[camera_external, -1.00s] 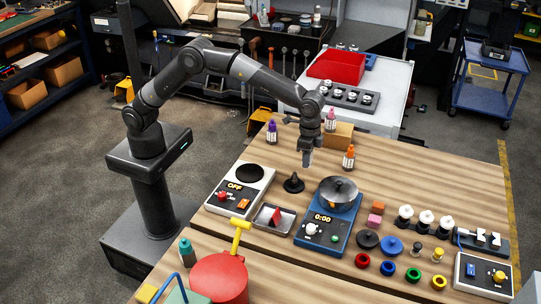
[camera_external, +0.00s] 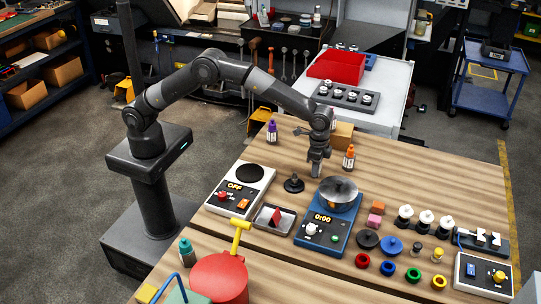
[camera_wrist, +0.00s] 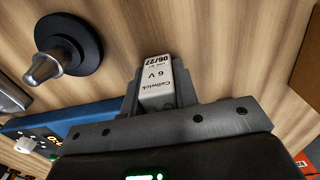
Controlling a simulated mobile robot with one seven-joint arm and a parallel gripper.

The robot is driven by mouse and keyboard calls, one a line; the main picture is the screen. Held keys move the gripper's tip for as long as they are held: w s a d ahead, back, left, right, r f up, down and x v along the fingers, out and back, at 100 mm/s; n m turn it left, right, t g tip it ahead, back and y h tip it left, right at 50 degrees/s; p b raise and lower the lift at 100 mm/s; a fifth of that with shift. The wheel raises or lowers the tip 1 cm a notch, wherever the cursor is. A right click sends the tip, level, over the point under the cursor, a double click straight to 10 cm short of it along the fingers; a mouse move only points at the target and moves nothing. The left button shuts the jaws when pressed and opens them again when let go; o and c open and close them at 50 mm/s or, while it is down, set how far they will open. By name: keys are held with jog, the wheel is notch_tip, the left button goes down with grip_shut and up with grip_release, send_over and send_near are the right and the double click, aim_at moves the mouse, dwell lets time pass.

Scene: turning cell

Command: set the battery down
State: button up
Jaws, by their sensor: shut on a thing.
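The battery (camera_wrist: 157,78) is a pale block with the print "Cellwick", "6 V" and "06/27". In the wrist view it sits between the grey fingers of my gripper (camera_wrist: 157,92), which is shut on it. In the external view my gripper (camera_external: 317,172) points down close over the wooden table (camera_external: 265,168), behind the blue device with the round metal pan. The battery is hard to tell from the fingers there. I cannot tell whether it touches the wood.
The blue device with a pan (camera_external: 338,190) is in front. An orange-capped bottle (camera_external: 349,158) stands to the right, a cardboard box (camera_external: 343,135) behind.

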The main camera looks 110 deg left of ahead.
jog(key=o, duration=1)
jog(key=shift+f, duration=0.1)
